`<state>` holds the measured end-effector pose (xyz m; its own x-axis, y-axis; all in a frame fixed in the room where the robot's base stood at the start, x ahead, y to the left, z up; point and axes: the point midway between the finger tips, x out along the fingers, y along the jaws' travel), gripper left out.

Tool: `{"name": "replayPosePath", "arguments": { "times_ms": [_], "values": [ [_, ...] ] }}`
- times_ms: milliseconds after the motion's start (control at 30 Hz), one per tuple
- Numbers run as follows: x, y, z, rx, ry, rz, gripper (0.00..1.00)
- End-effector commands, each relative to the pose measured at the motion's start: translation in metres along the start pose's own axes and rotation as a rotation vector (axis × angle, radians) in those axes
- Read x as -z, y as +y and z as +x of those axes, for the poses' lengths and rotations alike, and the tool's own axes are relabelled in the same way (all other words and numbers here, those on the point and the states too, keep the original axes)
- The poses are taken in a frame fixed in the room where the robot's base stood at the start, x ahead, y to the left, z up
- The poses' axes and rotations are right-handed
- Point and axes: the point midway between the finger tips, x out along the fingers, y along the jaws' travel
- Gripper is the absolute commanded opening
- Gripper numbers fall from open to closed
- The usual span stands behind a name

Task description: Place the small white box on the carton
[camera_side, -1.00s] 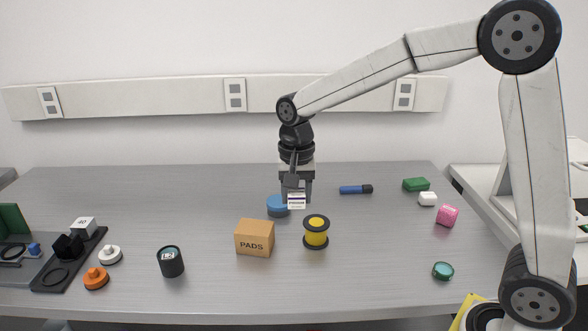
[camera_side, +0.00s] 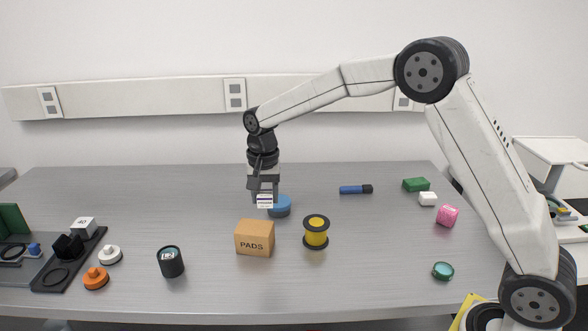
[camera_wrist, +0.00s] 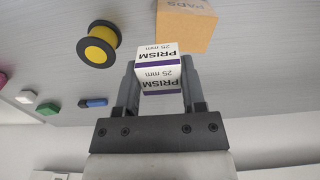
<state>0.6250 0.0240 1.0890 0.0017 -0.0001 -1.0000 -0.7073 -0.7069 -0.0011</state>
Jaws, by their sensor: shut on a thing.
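The small white box (camera_side: 264,201) has a dark purple band, and the wrist view shows PRISM 25 mm printed on it (camera_wrist: 159,72). My gripper (camera_side: 263,196) is shut on it, with one finger on each side in the wrist view (camera_wrist: 160,88). The carton (camera_side: 255,239) is a brown box marked PADS, standing on the table; part of it shows at the top of the wrist view (camera_wrist: 186,28). In the side view the held box is above and behind the carton, apart from it. The carton's top is bare.
A blue round thing (camera_side: 280,207) is close behind the carton, by the held box. A yellow spool (camera_side: 316,232) stands right of the carton, and a black cylinder (camera_side: 171,262) to its left. A blue-and-black tool (camera_side: 355,189) lies farther back.

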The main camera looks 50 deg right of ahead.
Motion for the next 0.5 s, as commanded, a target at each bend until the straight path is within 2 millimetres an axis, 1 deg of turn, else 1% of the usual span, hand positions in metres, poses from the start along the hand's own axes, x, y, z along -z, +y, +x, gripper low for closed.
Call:
{"name": "replayPosePath", "arguments": {
  "times_ms": [33, 300, 500],
  "values": [
    [0.003, -0.003, 0.008, -0.003, -0.002, 0.000, 0.00],
    [0.019, -0.021, 0.037, -0.003, -0.003, 0.000, 0.00],
    [0.027, -0.029, 0.049, -0.001, -0.001, 0.000, 0.00]
  ]
}}
